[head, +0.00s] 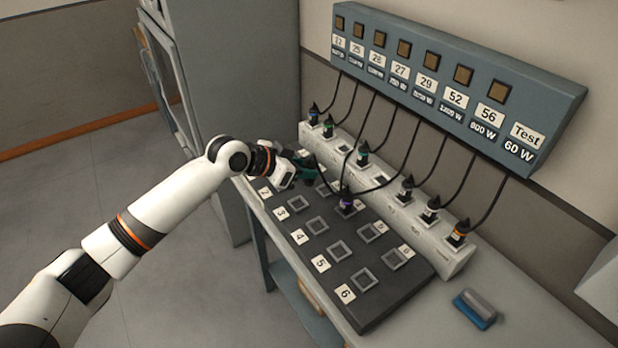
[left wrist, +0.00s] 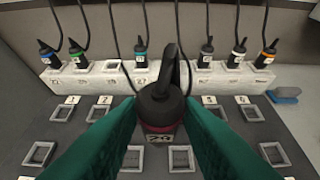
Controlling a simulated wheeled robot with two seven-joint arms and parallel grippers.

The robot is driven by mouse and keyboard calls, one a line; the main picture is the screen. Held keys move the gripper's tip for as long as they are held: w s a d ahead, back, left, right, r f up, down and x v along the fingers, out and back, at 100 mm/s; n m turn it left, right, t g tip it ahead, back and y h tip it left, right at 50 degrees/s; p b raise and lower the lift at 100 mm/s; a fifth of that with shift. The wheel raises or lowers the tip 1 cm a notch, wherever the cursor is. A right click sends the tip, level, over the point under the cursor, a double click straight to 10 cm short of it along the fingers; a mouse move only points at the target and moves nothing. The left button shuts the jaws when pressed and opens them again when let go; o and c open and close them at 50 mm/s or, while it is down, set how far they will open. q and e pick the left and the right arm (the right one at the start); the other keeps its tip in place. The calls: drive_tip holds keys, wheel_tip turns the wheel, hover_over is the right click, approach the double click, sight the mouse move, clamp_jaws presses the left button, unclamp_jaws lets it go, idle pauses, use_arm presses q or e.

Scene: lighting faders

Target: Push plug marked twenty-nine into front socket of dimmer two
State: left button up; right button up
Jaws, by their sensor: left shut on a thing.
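My left gripper (head: 308,172) is shut on a black plug (left wrist: 160,108), above the dark dimmer board (head: 372,312). In the left wrist view the plug sits between the green fingertips, with a reddish band and a white label that looks like 29. In the head view the gripper mostly hides it. The label of dimmer two (head: 265,192) shows at the board's left edge. The front socket beside it is largely covered by my gripper. A purple-banded plug (head: 347,203) stands in the board's back row. My right gripper is not in view.
A white socket strip (head: 452,262) with several plugs runs behind the board. Cables hang from the grey wall panel (head: 560,95), one sagging across the board towards my gripper. A blue-grey block (head: 475,309) lies on the table at the right.

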use_arm(q)
drive_tip(key=w+a+b, duration=0.8)
drive_tip(key=w, duration=0.3)
drive_tip(key=shift+w+a+b, duration=0.3)
drive_tip(key=shift+w, duration=0.1)
idle(0.5)
drive_tip(key=shift+f+b, duration=2.75)
drive_tip(key=shift+f, duration=1.7)
drive_tip(key=shift+f, duration=0.25)
drive_tip(key=shift+f+b, duration=0.75)
drive_tip(key=shift+s+f+b, duration=0.1)
drive_tip(key=shift+f+b, duration=0.75)
drive_tip(key=shift+f, duration=0.3)
